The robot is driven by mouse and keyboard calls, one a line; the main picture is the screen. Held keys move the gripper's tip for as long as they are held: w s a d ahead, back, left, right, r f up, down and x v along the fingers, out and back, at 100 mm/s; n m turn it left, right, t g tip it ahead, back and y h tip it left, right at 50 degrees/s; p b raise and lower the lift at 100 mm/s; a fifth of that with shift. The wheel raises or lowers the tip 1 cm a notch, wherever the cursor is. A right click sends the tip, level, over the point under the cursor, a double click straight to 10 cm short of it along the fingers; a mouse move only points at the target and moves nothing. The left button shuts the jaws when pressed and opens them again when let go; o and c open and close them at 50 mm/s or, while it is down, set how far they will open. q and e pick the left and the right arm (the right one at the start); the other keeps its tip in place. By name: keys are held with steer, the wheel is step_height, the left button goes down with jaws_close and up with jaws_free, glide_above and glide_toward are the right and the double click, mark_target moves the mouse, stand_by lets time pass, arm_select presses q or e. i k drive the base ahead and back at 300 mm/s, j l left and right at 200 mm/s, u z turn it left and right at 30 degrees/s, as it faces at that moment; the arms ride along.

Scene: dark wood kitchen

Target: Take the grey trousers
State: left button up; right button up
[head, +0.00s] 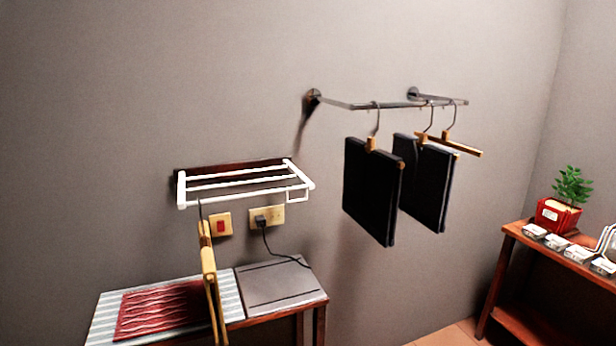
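No clearly grey trousers stand out among the hanging clothes. A dark folded garment like trousers (371,195) hangs from a wooden hanger on a metal wall rail (380,105). A second dark folded garment (432,190) hangs to its right. Both look almost black. Neither of my grippers is in view.
An empty-looking hanger (465,147) is on the rail's right. Another wooden hanger (209,265) hangs below a white rack (245,183). A red patterned cloth (160,310) lies on the table. A plugged cable (268,238) hangs nearby. A shelf (515,233) with a potted plant (565,200) stands right.

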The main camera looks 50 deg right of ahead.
mark_target(429, 175)
steer(key=z, duration=2.35)
steer(key=i+l, duration=0.15)
steer(key=l, duration=0.2)
steer(key=i+l+z, duration=0.1)
steer(key=l, duration=0.25)
steer(key=i+l, duration=0.15)
steer(key=l, duration=0.2)
